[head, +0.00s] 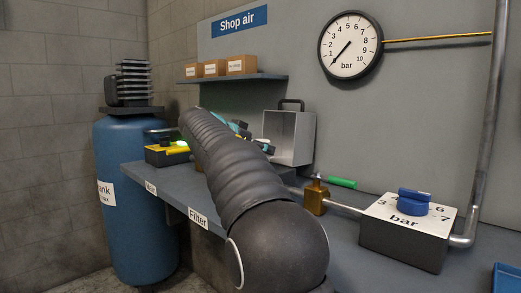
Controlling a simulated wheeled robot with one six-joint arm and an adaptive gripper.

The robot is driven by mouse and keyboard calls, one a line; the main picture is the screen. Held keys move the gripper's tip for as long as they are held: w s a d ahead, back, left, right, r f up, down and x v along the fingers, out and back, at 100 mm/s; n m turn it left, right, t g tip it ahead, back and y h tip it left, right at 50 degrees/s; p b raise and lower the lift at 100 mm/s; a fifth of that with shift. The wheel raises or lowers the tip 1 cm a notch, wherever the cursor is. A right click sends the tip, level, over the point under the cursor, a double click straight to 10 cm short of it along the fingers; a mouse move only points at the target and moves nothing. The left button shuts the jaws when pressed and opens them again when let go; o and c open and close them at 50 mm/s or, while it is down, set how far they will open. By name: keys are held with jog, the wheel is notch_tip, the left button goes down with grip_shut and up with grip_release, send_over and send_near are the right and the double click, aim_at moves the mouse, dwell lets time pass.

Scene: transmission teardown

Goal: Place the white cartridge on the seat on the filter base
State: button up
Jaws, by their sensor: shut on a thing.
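My own ribbed dark arm crosses the middle of the head view and hides much of the bench. Dark and teal parts show just past its right edge, and I cannot make out gripper fingers among them.
A grey bench (143,179) runs along the wall. A yellow-and-black box (166,158) stands at its left end, an open grey case (290,137) at the back. A brass fitting (316,198) and the regulator box (403,240) are at right. A blue tank (136,225) stands left.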

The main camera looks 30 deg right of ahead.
jog(key=shift+f, duration=0.15)
jog(key=o, duration=1.2)
jog(key=shift+a+r, duration=0.15)
jog(key=shift+r, duration=0.15)
jog(key=v, duration=1.1)
jog(key=shift+s+a, duration=0.15)
jog(key=shift+a, duration=0.15)
